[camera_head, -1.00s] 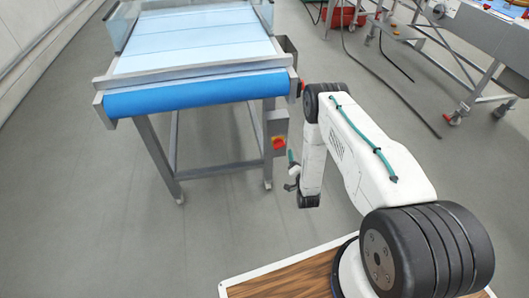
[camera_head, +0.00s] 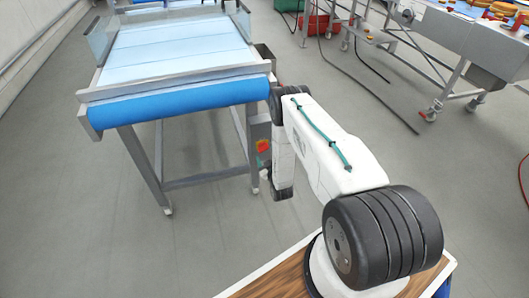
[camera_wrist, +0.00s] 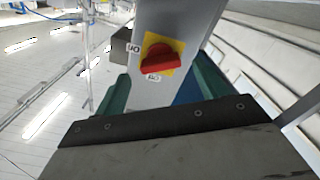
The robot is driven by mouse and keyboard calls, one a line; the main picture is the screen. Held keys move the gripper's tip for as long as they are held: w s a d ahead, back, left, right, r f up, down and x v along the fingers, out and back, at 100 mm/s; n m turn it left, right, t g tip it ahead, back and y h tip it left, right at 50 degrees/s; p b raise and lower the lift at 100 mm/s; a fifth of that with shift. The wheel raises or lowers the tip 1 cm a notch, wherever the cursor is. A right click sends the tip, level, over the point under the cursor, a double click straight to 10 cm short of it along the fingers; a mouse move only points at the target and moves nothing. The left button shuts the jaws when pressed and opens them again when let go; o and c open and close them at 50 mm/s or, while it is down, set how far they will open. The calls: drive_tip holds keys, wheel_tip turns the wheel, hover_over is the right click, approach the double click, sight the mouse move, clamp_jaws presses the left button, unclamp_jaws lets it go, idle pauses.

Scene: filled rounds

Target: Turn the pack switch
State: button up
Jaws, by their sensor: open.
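The pack switch (camera_head: 263,146) is a red knob on a yellow plate, on a grey box at the conveyor's near right leg. In the wrist view the red knob (camera_wrist: 158,62) sits on its yellow plate on a grey face, with small white labels to its left and below it. My gripper (camera_wrist: 162,85) is open, its green fingers apart to the left and right below the knob in the picture. Nothing is between them; I see no contact with the knob. In the head view my gripper is mostly hidden by my arm, close to the switch box.
The conveyor (camera_head: 180,107) with its blue roller end stands at the upper left, on metal legs. Another metal machine (camera_head: 448,50) with food items stands at the upper right. A red crate (camera_head: 318,24) and dark cables lie behind. The grey floor between is mostly clear.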

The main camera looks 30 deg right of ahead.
sight(264, 150)
drive_tip(key=shift+x, duration=1.6)
drive_tip(key=c, duration=1)
drive_tip(key=shift+m, duration=3)
